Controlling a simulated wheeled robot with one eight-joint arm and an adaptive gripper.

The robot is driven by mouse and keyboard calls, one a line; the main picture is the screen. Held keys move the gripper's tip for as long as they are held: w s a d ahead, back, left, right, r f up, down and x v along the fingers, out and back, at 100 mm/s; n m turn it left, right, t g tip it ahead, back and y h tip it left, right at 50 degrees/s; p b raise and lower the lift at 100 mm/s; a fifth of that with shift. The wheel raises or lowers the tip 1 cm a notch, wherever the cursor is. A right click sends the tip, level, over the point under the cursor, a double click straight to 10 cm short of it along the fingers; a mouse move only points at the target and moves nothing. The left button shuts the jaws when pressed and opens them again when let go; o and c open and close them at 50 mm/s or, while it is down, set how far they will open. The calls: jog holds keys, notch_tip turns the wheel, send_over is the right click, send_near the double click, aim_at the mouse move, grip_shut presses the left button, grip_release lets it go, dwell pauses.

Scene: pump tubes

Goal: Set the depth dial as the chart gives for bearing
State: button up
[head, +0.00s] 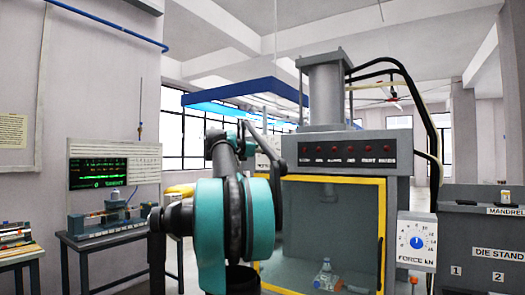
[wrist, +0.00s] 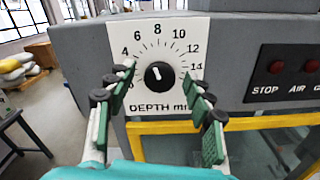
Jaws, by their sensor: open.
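The depth dial (wrist: 159,75) is a black knob on a white plate (wrist: 172,27) marked "DEPTH mm", with numbers from 4 to 14 readable around it. Its white mark points up and slightly left, roughly toward 6 to 8; the exact reading is unclear. My gripper (wrist: 160,80) is open, its green-padded fingers on either side of the knob in the picture. I cannot tell whether they touch it. In the head view my arm largely hides the dial plate. A yellowish paper (head: 12,130) hangs on the left wall; its text is too small to read.
The grey press cabinet (head: 345,162) has a row of red buttons and a yellow-framed window (head: 331,181). A "FORCE kN" dial (head: 416,241) is on its right. A bench with a green display (head: 97,173) stands left. A dark "DIE STAND" cabinet (head: 480,225) stands right.

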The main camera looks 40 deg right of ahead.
jog(key=shift+w+d, duration=0.2)
jog(key=shift+d, duration=0.25)
jog(key=c, duration=1.1)
jog(key=shift+c, duration=0.2)
jog(key=shift+m, duration=0.4)
jog(key=m, duration=2)
jog(key=shift+s+f, duration=0.15)
jog(key=shift+f, duration=0.15)
